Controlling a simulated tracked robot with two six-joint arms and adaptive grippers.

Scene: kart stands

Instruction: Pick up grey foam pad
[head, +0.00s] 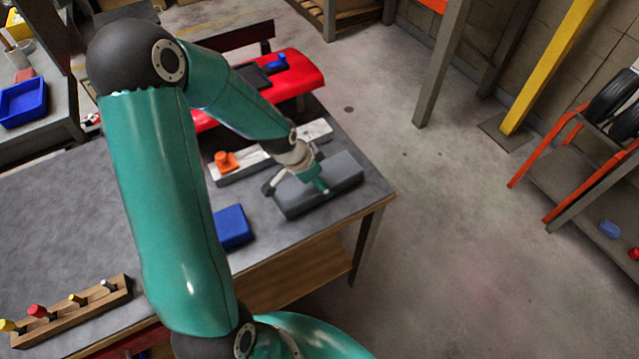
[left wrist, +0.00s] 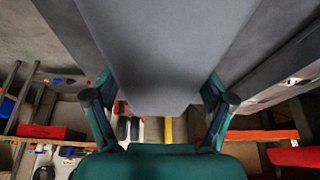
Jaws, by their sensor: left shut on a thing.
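The grey foam pad (head: 344,174) is a long dark-grey block at the right end of the grey-topped workbench (head: 362,198). My left gripper (head: 310,182) reaches down onto it from above and is shut on it. In the left wrist view the pad (left wrist: 165,45) fills the upper middle, with the two fingers of my left gripper (left wrist: 160,100) on either side of it. I cannot tell whether the pad touches the bench or is slightly above it. My right gripper is in neither view.
Behind the pad lies a pale strip (head: 240,170) with an orange piece (head: 226,161). A blue block (head: 232,228) lies left of the pad. A wooden rack (head: 75,315) of colored-handled tools is at the lower left. A red kart part (head: 300,78) is behind.

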